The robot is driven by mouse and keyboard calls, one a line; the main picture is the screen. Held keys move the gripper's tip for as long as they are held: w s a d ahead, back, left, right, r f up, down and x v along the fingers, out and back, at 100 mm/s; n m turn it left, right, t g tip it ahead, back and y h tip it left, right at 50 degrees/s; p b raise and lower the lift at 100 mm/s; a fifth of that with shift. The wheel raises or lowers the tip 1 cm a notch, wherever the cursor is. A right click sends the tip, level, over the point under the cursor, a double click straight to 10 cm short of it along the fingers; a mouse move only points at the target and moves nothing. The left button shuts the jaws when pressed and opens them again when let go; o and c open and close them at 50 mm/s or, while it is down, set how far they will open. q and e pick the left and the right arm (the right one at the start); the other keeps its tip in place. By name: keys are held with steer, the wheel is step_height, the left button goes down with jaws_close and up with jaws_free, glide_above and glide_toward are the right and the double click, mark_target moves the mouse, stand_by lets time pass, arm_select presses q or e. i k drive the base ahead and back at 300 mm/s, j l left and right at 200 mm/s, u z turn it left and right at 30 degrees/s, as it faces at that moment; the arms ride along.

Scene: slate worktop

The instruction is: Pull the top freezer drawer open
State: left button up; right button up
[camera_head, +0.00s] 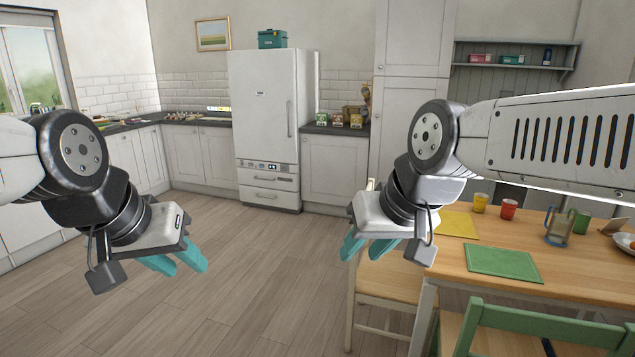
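A tall white fridge-freezer (264,110) stands against the back wall, well beyond both grippers. Its large upper door is shut, with a vertical handle (289,118) on the right side. Below a control strip are two freezer drawers, the top freezer drawer (262,179) and a lower drawer (268,197). Both look shut, each with a small dark handle slot. My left gripper (176,260) is open and empty over the floor at the left. My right gripper (367,247) is open and empty, close to a chair by the table.
A wooden table (540,277) with mats, cups and a jug fills the right. A light chair (384,283) and a green chair (540,325) stand at it. Wooden floor (265,250) lies clear up to the fridge. Cabinets (205,155) flank it.

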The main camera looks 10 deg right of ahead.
mark_target(280, 181)
steer(key=i+j+u, duration=0.2)
steer(key=i, duration=0.2)
steer(key=i+u, duration=0.15)
steer(key=i, duration=0.3)
steer(key=i+j, duration=0.1)
steer(key=i, duration=0.4)
steer(key=i+j+z, duration=0.15)
steer(key=i, duration=0.35)
steer(key=i+j, duration=0.1)
steer(key=i, duration=0.4)
steer(key=i+j+z, duration=0.1)
steer(key=i, duration=0.4)
steer(key=i+l+z, duration=0.2)
steer(key=i+z, duration=0.15)
steer(key=i, duration=0.3)
steer(key=i+z, duration=0.35)
steer(key=i, duration=0.3)
steer(key=i+j+z, duration=0.1)
steer(key=i+z, duration=0.25)
steer(key=i, duration=0.8)
